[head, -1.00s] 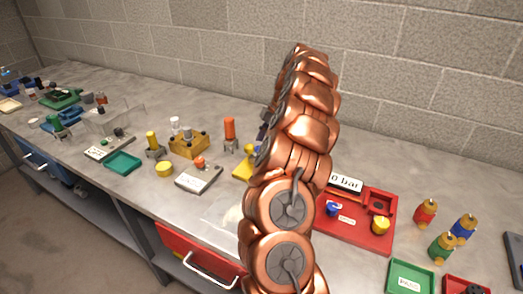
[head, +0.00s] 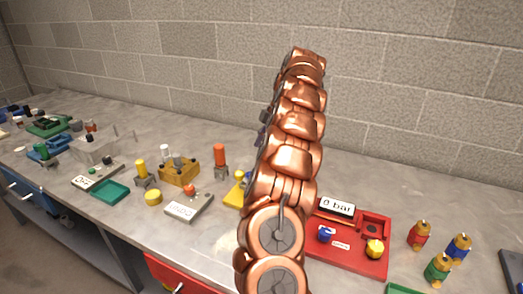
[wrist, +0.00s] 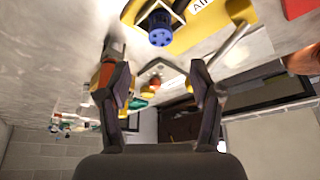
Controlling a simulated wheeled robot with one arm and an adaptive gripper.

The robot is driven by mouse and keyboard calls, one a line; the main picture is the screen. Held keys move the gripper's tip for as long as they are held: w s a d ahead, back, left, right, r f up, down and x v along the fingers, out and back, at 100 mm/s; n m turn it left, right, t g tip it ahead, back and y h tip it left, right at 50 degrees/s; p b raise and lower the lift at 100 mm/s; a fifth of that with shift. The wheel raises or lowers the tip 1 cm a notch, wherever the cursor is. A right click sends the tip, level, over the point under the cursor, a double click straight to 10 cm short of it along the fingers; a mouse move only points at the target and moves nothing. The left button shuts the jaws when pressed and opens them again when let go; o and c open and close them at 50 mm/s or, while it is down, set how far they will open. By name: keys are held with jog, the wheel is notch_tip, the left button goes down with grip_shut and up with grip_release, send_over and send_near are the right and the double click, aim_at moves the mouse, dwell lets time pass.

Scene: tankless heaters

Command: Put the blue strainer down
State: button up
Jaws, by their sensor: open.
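A blue round piece with small holes in its face, which looks like the blue strainer (wrist: 160,38), shows in the wrist view. It sits at a yellow base (wrist: 212,22) with a white label, beyond my fingertips. My gripper (wrist: 156,60) is open, its two dark fingers apart, with nothing held between them. The strainer is ahead of the gap and appears clear of both fingers. In the head view my copper arm hides the gripper and the strainer; part of a yellow base (head: 234,197) shows to its left.
A red tray (head: 350,260) with a small blue piece (head: 326,235) and a yellow knob (head: 375,248) lies right of my arm. Several coloured bottles (head: 438,270) stand farther right. A grey box (head: 189,206), an orange cylinder (head: 220,158) and a teal tray (head: 109,191) are left.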

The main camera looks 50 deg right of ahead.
jog(key=shift+r, duration=0.3)
jog(key=w+a+r+m+g, duration=0.1)
jog(key=a+r, duration=0.1)
jog(key=a, duration=0.6)
jog(key=w+a+r+m, duration=0.1)
jog(key=a+r, duration=0.1)
jog(key=a, duration=0.7)
jog(key=s+a+m+g, duration=0.15)
jog(key=s+a, duration=0.35)
jog(key=a, duration=0.9)
jog(key=s+a+f+m+h, duration=0.2)
jog(key=s+a+m, duration=0.2)
jog(key=s+a, duration=0.6)
jog(key=s+f+m+h, duration=0.1)
jog(key=s+f+m, duration=0.1)
jog(key=s, duration=0.5)
jog(key=s+f+m+g, duration=0.1)
jog(key=s+f+m, duration=0.2)
jog(key=s, duration=0.5)
jog(key=shift+a+f+h, duration=0.15)
jog(key=shift+f+h, duration=0.25)
jog(key=shift+f, duration=0.4)
jog(key=shift+s, duration=0.1)
jog(key=shift+c, duration=0.4)
